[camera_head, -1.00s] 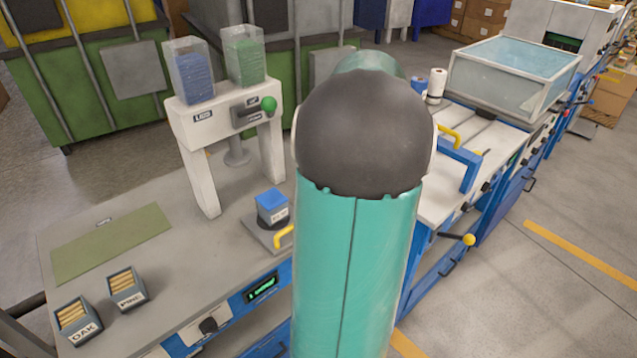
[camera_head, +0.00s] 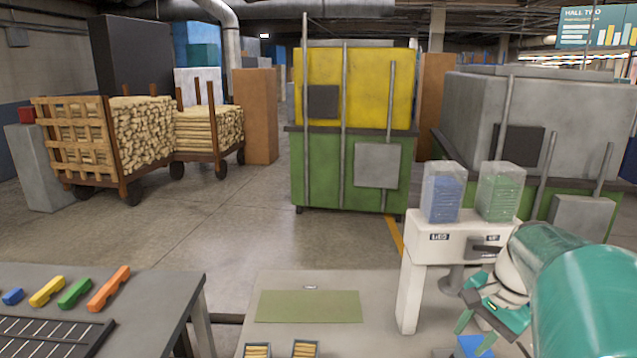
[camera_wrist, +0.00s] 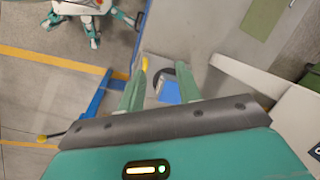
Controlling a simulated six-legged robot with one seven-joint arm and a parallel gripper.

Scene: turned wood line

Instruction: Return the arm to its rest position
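My arm (camera_head: 575,285) shows in teal at the lower right of the head view, bent over the bench. My gripper (camera_head: 474,331) points down beside the white press stand. In the wrist view my gripper (camera_wrist: 161,72) has its two green fingers apart, with nothing held between them. The blue block (camera_wrist: 168,92) shows beyond the fingers, in the gap between them. In the head view only part of the blue block (camera_head: 474,346) shows at the bottom edge, partly hidden by a finger.
The white press stand (camera_head: 409,290) carries clear bins of blue (camera_head: 443,195) and green (camera_head: 500,192) pieces close to my arm. A green mat (camera_head: 308,306) lies on the bench. A second table (camera_head: 150,285) with coloured pieces stands left. Open floor (camera_head: 235,225) lies behind.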

